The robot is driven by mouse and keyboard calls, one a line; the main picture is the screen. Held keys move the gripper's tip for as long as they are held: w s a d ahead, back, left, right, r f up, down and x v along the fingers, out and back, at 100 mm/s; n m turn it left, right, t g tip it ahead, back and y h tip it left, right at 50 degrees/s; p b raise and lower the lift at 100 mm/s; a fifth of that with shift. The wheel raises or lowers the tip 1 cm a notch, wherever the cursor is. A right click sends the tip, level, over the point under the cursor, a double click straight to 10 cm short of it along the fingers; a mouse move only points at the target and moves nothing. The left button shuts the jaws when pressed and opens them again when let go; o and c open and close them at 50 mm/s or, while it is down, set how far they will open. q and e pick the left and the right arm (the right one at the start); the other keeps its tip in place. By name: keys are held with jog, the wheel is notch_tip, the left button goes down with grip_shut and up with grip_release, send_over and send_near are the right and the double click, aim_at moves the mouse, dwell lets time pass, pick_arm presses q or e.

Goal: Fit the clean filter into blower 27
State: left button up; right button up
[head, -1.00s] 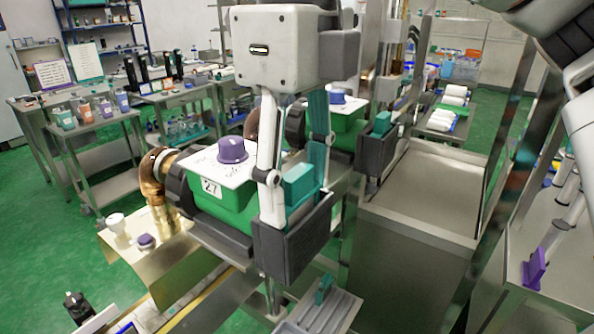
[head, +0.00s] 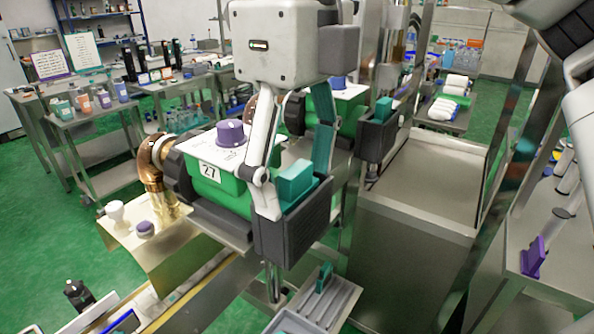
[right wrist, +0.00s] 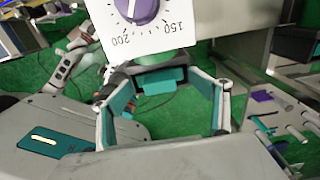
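Blower 27 has a green body (head: 215,192), a white top panel with a purple knob (head: 230,133) and a "27" label. The panel with its knob also shows in the right wrist view (right wrist: 145,20). A dark slotted housing (head: 292,230) sits at its near right end. A teal block (head: 295,182), seemingly the filter's handle, stands in the housing's top. My right gripper (head: 294,190) is open, its fingers on either side of the block. In the right wrist view, gaps show between the teal pads and the block (right wrist: 162,80). Whether this filter is clean cannot be told. My left gripper is out of view.
A second blower behind has a similar teal block (head: 383,108). A grey slotted tray (head: 340,305) with a teal-handled piece (head: 324,277) lies in front. A steel cabinet (head: 415,250) stands right. A purple-handled item (head: 534,257) is on the right table.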

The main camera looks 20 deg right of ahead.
notch_tip(320, 180, up, 12)
dwell(0.7)
dwell(0.6)
